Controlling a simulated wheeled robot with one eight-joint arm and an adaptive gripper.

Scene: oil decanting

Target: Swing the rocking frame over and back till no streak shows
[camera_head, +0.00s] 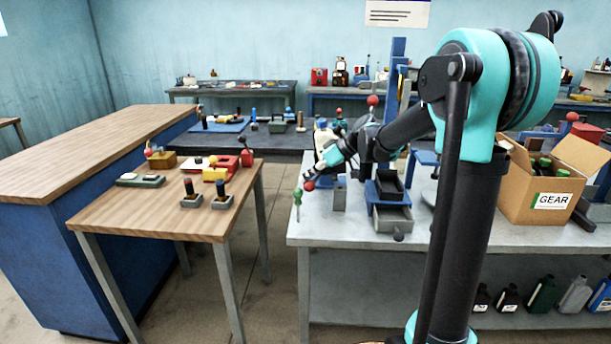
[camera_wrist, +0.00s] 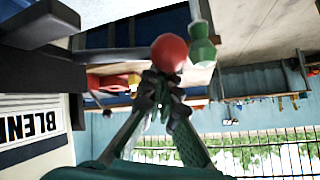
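My gripper (camera_head: 318,176) is at the left end of the grey bench, its fingers closed at a red ball knob (camera_head: 309,186). In the wrist view the knob (camera_wrist: 169,52) sits at the meeting fingertips (camera_wrist: 163,85). A dark bar (camera_wrist: 110,52) runs towards the knob from the left; whether they join is unclear. No streak can be made out.
A box marked GEAR (camera_head: 541,192) holds dark bottles at the bench's right. Several bottles (camera_head: 542,295) stand on the lower shelf. A small wooden table (camera_head: 150,208) carries coloured parts at left. A floor gap (camera_head: 278,272) separates it from the bench.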

